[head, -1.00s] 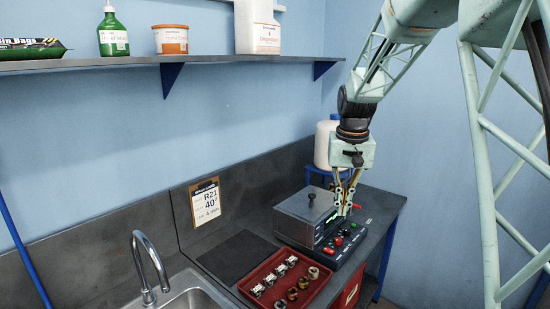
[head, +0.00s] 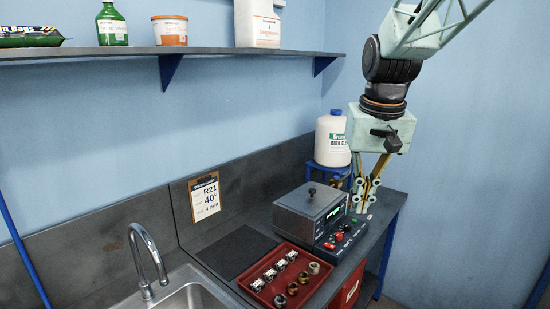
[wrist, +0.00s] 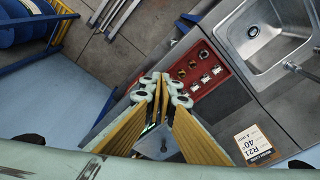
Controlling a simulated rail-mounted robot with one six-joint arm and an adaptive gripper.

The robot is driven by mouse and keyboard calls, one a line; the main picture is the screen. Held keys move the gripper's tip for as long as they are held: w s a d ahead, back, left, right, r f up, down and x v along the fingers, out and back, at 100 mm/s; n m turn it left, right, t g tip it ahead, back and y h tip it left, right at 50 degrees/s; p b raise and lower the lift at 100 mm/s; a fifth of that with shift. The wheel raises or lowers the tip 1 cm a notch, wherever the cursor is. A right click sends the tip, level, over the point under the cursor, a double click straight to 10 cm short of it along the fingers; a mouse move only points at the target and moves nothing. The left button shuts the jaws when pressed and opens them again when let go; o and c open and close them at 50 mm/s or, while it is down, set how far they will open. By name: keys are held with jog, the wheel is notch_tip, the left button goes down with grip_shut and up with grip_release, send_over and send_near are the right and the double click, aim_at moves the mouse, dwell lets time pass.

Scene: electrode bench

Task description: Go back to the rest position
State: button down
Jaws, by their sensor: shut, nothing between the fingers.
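My gripper (head: 365,193) hangs with its fingers pointing down, in front of the right end of the bench in the head view. Its fingertips are together and hold nothing. In the wrist view my gripper (wrist: 162,90) is shut above the bench. A grey box-shaped device with a lid knob (head: 311,199) stands on the bench left of my gripper. A control panel with red and green buttons (head: 340,243) sits at its front right, just below my fingertips. I cannot tell the exact gap between fingertips and panel.
A red tray (head: 267,268) with several small metal fittings lies in front of the device. A white jug (head: 332,140) stands on a blue stand behind my gripper. A sink (head: 190,296) is at the left. A shelf (head: 230,51) with bottles runs along the wall. Space at the right is open.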

jog(key=s+f+t+b, duration=0.1)
jog(key=s+b, duration=0.1)
jog(key=s, duration=1.5)
jog(key=s+f+n+t+b, duration=0.1)
jog(key=s+f+b, duration=0.1)
jog(key=s, duration=1.6)
jog(key=shift+f+b, duration=0.3)
jog(key=shift+b, duration=0.25)
jog(key=shift+w, duration=0.1)
jog(key=w+r+n+g+p, duration=0.1)
jog(key=w+r+n+p, duration=0.3)
jog(key=w, duration=0.8)
jog(key=w+n+p, duration=0.1)
jog(key=w+n, duration=0.4)
jog(key=w, duration=0.7)
jog(key=w+r+n+g+p, duration=0.1)
jog(key=w+r+n+p, duration=0.3)
jog(key=w, duration=0.8)
jog(key=w+d+f+n+g+p, duration=0.1)
jog(key=w+f+n+p, duration=0.2)
jog(key=w+f+n, duration=0.4)
jog(key=w+d+f+n+g+p, duration=0.1)
jog(key=w+f+n+p, duration=0.2)
jog(key=w+f, duration=1.5)
jog(key=w+n, duration=0.3)
jog(key=n, duration=0.1)
jog(key=shift+w+n+p, duration=0.25)
jog(key=shift+n+p, duration=0.05)
jog(key=shift+n, duration=0.1)
